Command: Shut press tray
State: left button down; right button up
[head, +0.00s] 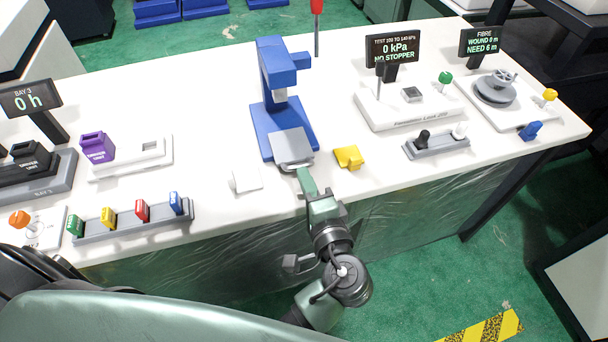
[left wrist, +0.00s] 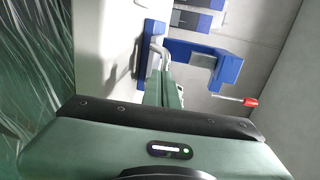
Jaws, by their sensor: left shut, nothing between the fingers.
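The blue press (head: 270,80) stands on the white bench, with a red-tipped lever (head: 317,8) beside its head. Its grey tray (head: 292,146) is at the front of the blue base and reaches toward the bench's front edge. My left gripper (head: 305,174) is shut and empty, with its fingertips at the tray's front handle; I cannot tell whether they touch. In the left wrist view the shut fingers (left wrist: 164,76) point at the light handle (left wrist: 158,48), with the blue press (left wrist: 222,66) beyond. My right gripper is out of view.
A yellow block (head: 348,157) lies right of the tray, and a white square plate (head: 246,180) lies left of it. A rack of coloured pieces (head: 135,220) stands farther left. A grey holder with black and white knobs (head: 437,146) stands to the right.

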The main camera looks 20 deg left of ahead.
aim_at(296, 154)
pick_arm(q)
jog(key=shift+s, duration=0.1)
jog(key=shift+w+a+r, duration=0.1)
jog(key=shift+w+a, duration=0.05)
jog(key=shift+w, duration=0.15)
jog(key=x, duration=0.4)
jog(key=r+p+x, duration=0.1)
jog(key=x, duration=0.1)
jog(key=shift+w+f, duration=0.1)
jog(key=shift+w, duration=0.1)
jog(key=shift+w+a, duration=0.1)
jog(key=shift+a, duration=0.1)
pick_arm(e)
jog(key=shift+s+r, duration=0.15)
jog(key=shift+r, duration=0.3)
